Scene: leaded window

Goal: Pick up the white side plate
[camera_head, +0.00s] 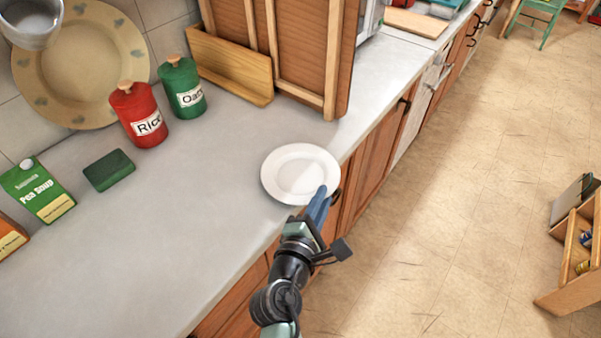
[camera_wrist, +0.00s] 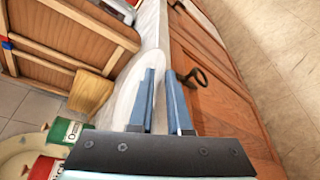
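The white side plate (camera_head: 290,172) lies flat on the grey counter, close to its front edge. In the wrist view, part of the plate (camera_wrist: 127,92) shows beside and behind the left finger. My gripper (camera_head: 322,192) is at the plate's near right rim, by the counter edge. In the wrist view, the two blue fingers of my gripper (camera_wrist: 161,75) stand apart with a narrow gap between them, one over the plate's side and one over the cupboard side. The fingers hide part of the rim; I cannot tell whether they touch it.
A wooden rack (camera_head: 300,50) stands behind the plate. A red rice canister (camera_head: 138,112), a green oats canister (camera_head: 183,85), a green sponge (camera_head: 109,170) and a pea soup carton (camera_head: 38,188) are on the left. The counter left of the plate is clear. A cupboard handle (camera_wrist: 193,77) sticks out below the edge.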

